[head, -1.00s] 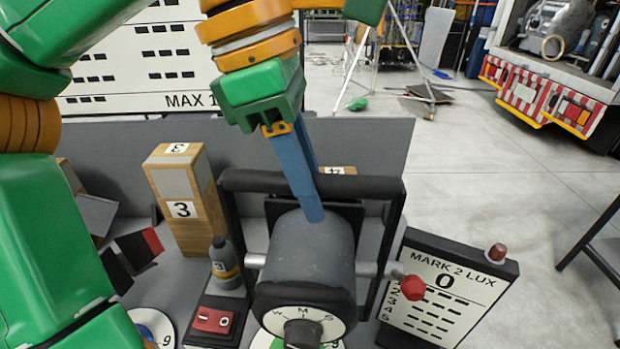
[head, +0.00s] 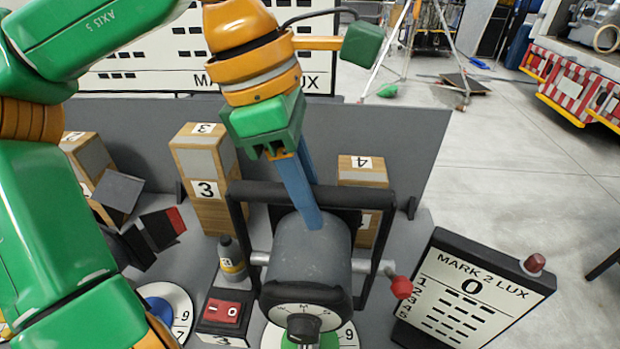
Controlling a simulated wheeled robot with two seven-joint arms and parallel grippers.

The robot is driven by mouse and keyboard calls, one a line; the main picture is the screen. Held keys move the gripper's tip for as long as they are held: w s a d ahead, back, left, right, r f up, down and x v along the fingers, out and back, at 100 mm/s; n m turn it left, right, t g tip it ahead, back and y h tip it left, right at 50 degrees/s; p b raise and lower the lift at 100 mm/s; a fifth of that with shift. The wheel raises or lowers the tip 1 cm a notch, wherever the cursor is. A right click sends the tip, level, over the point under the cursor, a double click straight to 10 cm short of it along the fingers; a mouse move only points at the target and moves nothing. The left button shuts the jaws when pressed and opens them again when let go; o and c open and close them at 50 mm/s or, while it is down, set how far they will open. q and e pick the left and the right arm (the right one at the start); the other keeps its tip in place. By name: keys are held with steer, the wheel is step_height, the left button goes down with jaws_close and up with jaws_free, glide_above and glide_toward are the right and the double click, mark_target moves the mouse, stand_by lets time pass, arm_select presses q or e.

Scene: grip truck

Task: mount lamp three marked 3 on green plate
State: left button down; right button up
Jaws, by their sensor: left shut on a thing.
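A dark grey drum-shaped lamp (head: 308,262) in a black yoke stands in the middle of the head view, with a dial lettered M and S on its front. I see no 3 on it. The green plate (head: 290,346) with a white numbered ring shows partly under its front; the lamp hides the rest. I cannot tell whether the lamp touches the plate. My left gripper (head: 316,205) comes from above. It is shut on the lamp's black top bar, one blue finger in front and the other behind. My right gripper is not in view.
A box marked 3 (head: 200,160) and a box marked 4 (head: 361,172) stand behind. A small bottle marked 3 (head: 231,262) and a red switch (head: 221,312) are left of the lamp. A blue plate (head: 160,306) lies further left. A Mark 2 Lux board (head: 470,290) leans at right.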

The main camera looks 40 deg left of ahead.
mark_target(310, 243)
arm_select(q)
steer(key=shift+d, duration=0.1)
stand_by(0.3)
steer(key=shift+f, duration=0.25)
steer(key=shift+f+b, duration=1.35)
steer(key=shift+f, duration=0.4)
steer(key=shift+f+b, duration=1.55)
steer(key=shift+f, duration=0.25)
steer(key=c, duration=0.8)
jaws_free()
steer(key=shift+s, duration=0.1)
steer(key=shift+c, duration=0.2)
steer(key=shift+o, duration=1.2)
steer(key=shift+s, duration=0.1)
